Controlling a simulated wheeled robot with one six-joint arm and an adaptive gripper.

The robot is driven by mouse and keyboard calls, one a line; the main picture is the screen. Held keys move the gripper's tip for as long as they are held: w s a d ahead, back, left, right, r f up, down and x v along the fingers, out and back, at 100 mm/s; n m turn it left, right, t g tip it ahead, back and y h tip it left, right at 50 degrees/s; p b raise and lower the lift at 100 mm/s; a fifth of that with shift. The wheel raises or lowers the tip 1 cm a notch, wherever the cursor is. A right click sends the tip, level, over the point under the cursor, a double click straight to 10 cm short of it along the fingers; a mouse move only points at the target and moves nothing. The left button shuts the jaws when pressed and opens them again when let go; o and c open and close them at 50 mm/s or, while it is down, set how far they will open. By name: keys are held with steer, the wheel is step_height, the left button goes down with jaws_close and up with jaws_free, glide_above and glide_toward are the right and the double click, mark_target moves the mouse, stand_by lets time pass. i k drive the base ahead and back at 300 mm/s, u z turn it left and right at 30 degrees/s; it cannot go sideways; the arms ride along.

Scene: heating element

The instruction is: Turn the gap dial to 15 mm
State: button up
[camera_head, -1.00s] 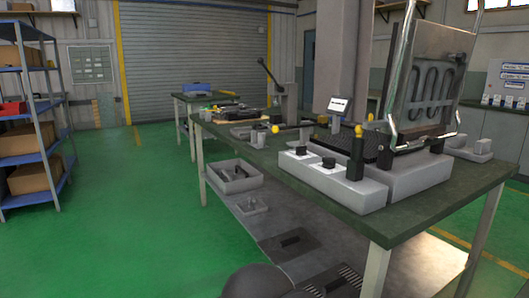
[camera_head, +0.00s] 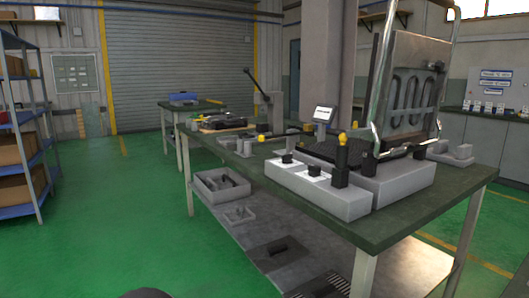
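A grey control box (camera_head: 350,205) sits on the front of the dark green-topped workbench (camera_head: 420,205). It carries two black dials on white plates, a left dial (camera_head: 287,158) and a right dial (camera_head: 315,169). Their markings are too small to read, so I cannot tell which is the gap dial or where either points. My gripper is not in view; only a dark rounded part, probably of my arm, shows at the bottom edge.
Behind the box stands a tilted metal plate with a looped heating element (camera_head: 412,88) in a tubular frame. A small display (camera_head: 323,114) stands further back. Blue shelves (camera_head: 28,130) are at left. Green floor (camera_head: 110,220) lies open left of the bench.

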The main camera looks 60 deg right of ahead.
mark_target(287, 158)
steer(key=z, duration=0.25)
steer(key=i, duration=0.65)
steer(key=z, duration=0.5)
